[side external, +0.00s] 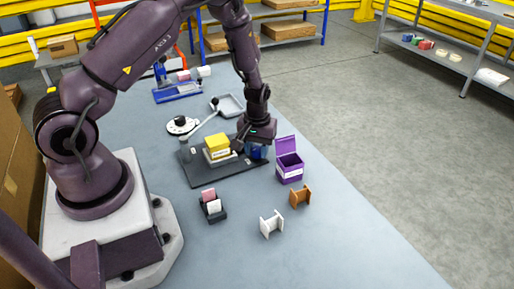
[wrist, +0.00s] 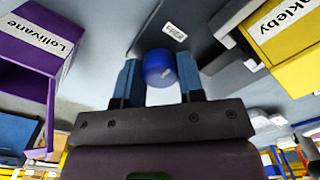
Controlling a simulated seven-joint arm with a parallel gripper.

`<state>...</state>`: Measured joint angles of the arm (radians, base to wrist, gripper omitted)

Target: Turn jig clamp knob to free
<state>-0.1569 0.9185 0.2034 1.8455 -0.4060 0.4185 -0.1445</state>
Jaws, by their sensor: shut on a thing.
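The jig is a dark plate (side external: 196,172) on the bench, with a yellow box (side external: 217,142) in a pale holder on it. The yellow box also shows at the upper right of the wrist view (wrist: 285,30). The jig clamp knob is a round blue knob (wrist: 158,64) with a small pale mark on its face. My gripper (wrist: 160,76) has one blue finger on each side of the knob and is shut on it.
An open purple box (side external: 289,168) stands close to the right of my gripper. A white spool (side external: 271,224), an orange spool (side external: 300,195) and a black card holder (side external: 213,213) stand in front.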

